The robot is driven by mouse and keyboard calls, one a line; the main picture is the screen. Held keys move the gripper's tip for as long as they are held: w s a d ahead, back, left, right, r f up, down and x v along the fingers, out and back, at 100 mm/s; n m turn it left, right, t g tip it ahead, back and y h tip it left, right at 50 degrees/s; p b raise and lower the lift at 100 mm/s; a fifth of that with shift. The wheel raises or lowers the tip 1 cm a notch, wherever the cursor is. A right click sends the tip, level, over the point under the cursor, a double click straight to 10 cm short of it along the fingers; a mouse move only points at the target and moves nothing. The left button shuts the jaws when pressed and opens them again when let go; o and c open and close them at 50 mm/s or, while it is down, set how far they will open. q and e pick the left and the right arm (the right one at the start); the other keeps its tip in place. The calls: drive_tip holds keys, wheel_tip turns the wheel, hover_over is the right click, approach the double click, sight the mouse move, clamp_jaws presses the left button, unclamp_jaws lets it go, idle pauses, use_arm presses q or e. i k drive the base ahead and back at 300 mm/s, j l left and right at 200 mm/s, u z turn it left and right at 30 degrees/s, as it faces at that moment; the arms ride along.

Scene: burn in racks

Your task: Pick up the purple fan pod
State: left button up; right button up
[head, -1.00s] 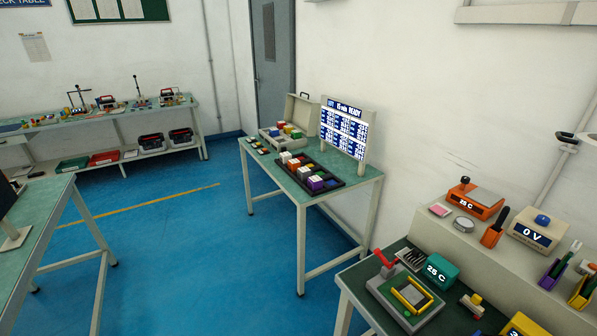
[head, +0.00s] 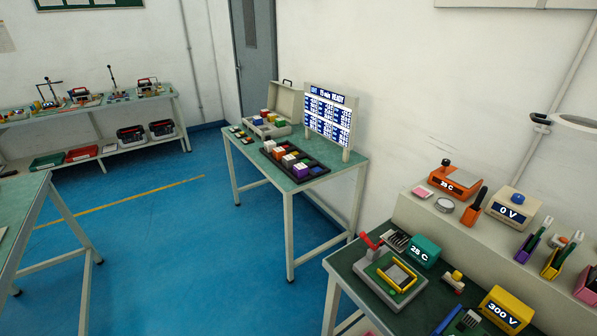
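A purple block with a pale top, which looks like the purple fan pod (head: 301,171), sits at the near right end of a dark tray (head: 318,178). The tray lies on the green-topped table (head: 340,171) in the middle of the head view. Other blocks with pale tops, one of them orange (head: 289,160), stand in the same tray. The pods are small at this distance, so fine detail cannot be told. Neither of my grippers is in view.
A display board (head: 328,118) and an open case (head: 272,119) stand behind the tray. A workbench (head: 349,268) with instruments is at the near right. Another table (head: 22,190) is at the left edge. Blue floor (head: 180,240) between them is clear.

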sight(300, 170)
drive_tip(key=i+j+z, duration=0.15)
drive_tip(key=i+j, duration=0.85)
drive_tip(key=i+j+z, duration=0.2)
drive_tip(key=i+j, duration=0.85)
drive_tip(key=j, duration=0.1)
